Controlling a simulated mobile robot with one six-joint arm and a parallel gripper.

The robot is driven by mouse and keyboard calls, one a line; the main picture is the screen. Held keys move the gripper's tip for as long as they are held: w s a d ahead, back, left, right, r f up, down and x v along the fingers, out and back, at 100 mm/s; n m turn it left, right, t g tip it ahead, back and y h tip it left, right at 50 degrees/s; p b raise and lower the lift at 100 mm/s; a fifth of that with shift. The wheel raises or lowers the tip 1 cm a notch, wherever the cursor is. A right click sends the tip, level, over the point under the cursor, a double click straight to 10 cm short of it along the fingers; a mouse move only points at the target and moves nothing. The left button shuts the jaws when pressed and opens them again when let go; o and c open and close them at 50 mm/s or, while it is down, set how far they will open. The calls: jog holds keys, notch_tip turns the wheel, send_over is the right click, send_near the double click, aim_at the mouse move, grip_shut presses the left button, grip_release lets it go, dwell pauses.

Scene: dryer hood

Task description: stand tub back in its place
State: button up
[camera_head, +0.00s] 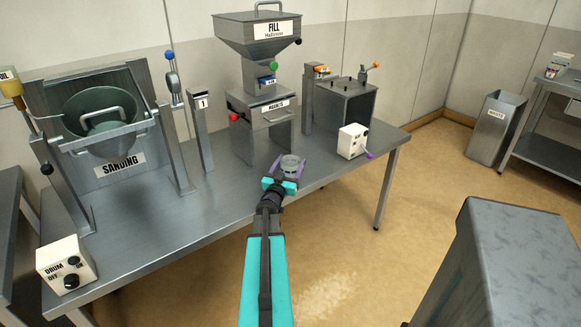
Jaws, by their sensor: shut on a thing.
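A small round grey tub (290,163) is between the purple fingers of my gripper (289,168), near the middle of the view. My gripper is shut on it from the near side. The tub looks upright, at the front edge of the metal bench (228,205), in front of the hopper stand. I cannot tell whether its base touches the bench top or is held above it. The fingers cover its sides.
The hopper stand marked FILL (268,28) rises behind the tub. A white control box (353,141) with a purple-tipped lever stands to the right, and a dark metal box (345,105) behind it. The sanding drum (100,115) is at the left. The bench between is clear.

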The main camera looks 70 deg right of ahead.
jog(key=shift+r, duration=1.7)
jog(key=a+r+p, duration=0.1)
jog(key=a, duration=1)
jog(key=shift+s+r, duration=0.2)
jog(key=shift+s, duration=0.1)
jog(key=shift+a+p, duration=0.15)
jog(key=shift+p, duration=0.45)
jog(key=shift+s+a+r+p, duration=0.1)
jog(key=shift+a+p, duration=1.05)
jog(key=shift+p, duration=1.05)
jog(key=shift+s+a+p, duration=0.1)
jog(key=shift+a+p, duration=1.05)
jog(key=shift+p, duration=1)
